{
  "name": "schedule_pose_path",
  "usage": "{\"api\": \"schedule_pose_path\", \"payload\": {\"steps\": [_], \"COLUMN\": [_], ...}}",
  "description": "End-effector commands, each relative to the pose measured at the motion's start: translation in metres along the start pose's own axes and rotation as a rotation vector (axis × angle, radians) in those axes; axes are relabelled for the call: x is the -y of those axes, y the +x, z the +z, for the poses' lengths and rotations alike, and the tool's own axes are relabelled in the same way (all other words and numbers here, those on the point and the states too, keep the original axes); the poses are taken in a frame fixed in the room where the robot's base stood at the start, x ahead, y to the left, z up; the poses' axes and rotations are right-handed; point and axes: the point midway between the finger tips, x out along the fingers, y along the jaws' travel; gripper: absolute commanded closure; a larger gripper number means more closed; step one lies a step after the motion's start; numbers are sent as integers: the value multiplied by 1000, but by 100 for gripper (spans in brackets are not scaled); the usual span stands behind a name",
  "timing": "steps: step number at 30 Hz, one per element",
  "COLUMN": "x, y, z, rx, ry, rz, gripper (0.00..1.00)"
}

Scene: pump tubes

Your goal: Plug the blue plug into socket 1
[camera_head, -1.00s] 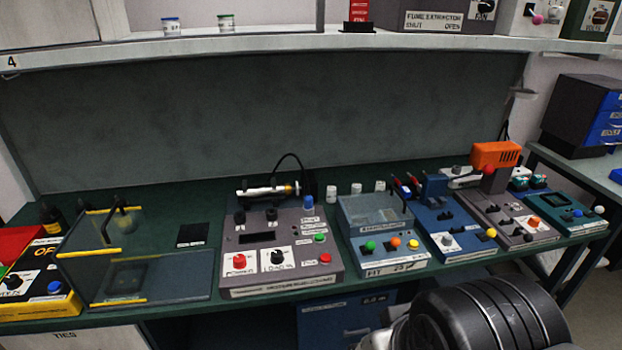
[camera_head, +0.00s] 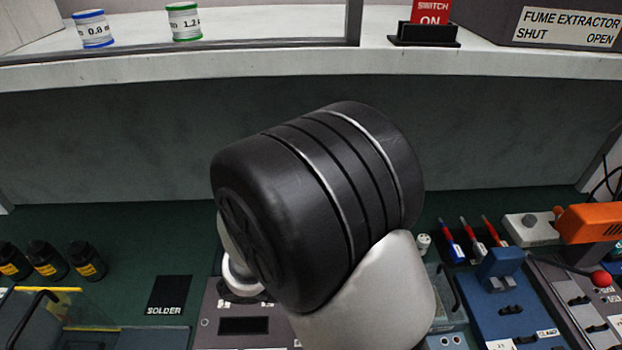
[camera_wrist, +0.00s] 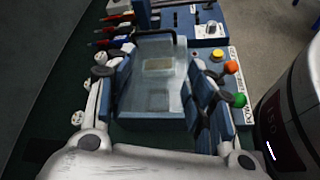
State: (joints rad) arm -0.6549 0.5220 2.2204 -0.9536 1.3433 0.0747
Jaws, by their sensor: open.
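My gripper (camera_wrist: 160,68) is open in the wrist view, its two fingers apart and empty. It is above a blue unit (camera_wrist: 150,115) with a clear lid and a dark handle. Green, orange and yellow buttons line that unit's right side. In the head view my arm covers the middle of the bench and hides most of this unit and the grey unit (camera_head: 243,326) beside it. I cannot tell which thing is the blue plug or where socket 1 is.
A blue unit with a blue clamp (camera_head: 499,266) and an orange tool (camera_head: 590,222) are at the right. Black bottles (camera_head: 85,260) and a dark solder mat (camera_head: 170,295) are at the left. A white shelf (camera_head: 200,72) runs above the bench.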

Motion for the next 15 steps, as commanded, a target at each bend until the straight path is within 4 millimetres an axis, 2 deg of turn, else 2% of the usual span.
{"api": "schedule_pose_path", "payload": {"steps": [1, 4, 9, 12, 15], "x": [-5, -15, -16, -10, -4], "y": [-7, -20, -45, -56, -62], "z": [-17, -52, -111, -138, -155], "rx": [44, 115, 205, 234, 249], "ry": [-87, -227, -422, -498, -543], "rz": [90, 272, 565, 689, 767], "gripper": [51, 51, 51, 51, 51]}}
